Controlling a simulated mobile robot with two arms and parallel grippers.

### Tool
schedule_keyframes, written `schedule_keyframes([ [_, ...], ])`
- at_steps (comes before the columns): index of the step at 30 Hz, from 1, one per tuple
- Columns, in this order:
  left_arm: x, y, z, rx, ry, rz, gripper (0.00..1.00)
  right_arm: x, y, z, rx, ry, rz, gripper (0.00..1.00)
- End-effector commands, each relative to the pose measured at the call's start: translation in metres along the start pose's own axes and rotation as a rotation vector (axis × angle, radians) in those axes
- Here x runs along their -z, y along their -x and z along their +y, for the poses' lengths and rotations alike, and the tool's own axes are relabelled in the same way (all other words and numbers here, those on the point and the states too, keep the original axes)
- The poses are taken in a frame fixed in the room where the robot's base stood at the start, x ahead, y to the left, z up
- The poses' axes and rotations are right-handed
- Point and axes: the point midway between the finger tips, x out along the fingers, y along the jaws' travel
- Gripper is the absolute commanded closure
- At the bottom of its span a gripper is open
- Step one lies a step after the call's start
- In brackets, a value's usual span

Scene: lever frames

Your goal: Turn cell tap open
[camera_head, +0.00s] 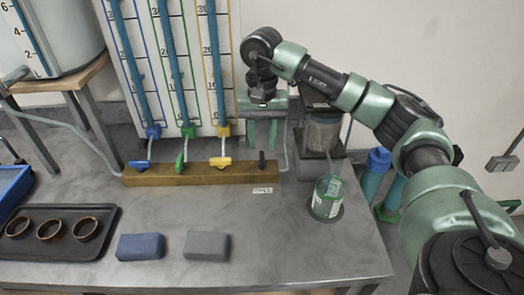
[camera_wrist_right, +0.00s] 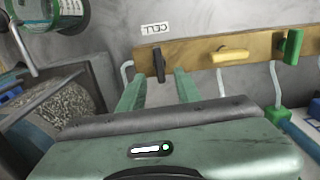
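The cell tap, a small black lever (camera_head: 262,160), is at the right end of the wooden rail (camera_head: 195,174), above a white label (camera_head: 262,190) that seems to read CELL. The lever stands across the rail. My right gripper (camera_head: 261,143) points down at it from behind. In the right wrist view, the black lever (camera_wrist_right: 158,65) lies between and just beyond the two open green fingers (camera_wrist_right: 157,86), with a gap on both sides. Whether the fingers overlap the lever in depth is unclear. My left gripper is not in view.
A yellow tap (camera_head: 221,163), green tap (camera_head: 181,160) and blue tap (camera_head: 139,166) share the rail. A green-labelled jar (camera_head: 327,197) stands right. Blue block (camera_head: 140,247), grey block (camera_head: 207,246) and black tray (camera_head: 100,232) lie in front. The middle bench is clear.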

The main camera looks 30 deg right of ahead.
Motion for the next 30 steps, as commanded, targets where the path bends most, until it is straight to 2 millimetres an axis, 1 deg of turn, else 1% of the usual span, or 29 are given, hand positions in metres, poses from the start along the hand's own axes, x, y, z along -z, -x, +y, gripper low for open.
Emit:
schedule_keyframes([
  [1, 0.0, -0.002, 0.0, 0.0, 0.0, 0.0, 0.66, 0.0, 0.008, 0.0, 0.002, 0.001, 0.002, 0.66],
  [3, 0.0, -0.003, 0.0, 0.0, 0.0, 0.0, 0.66, 0.001, 0.018, -0.001, 0.002, 0.0, 0.003, 0.66],
  [7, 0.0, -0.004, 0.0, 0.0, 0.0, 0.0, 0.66, 0.0, 0.03, -0.001, 0.001, 0.001, 0.001, 0.66],
  [11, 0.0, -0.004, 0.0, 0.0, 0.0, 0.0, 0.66, 0.0, 0.033, 0.0, -0.001, 0.001, -0.001, 0.66],
  [24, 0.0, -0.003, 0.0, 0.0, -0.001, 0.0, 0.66, 0.0, 0.033, 0.0, -0.001, 0.0, 0.0, 0.66],
  [26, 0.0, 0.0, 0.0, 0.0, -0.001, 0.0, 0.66, 0.0, 0.036, 0.0, 0.0, 0.0, 0.0, 0.66],
  [30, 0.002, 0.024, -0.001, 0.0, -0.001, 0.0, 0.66, 0.0, 0.061, 0.0, 0.0, 0.0, 0.0, 0.66],
])
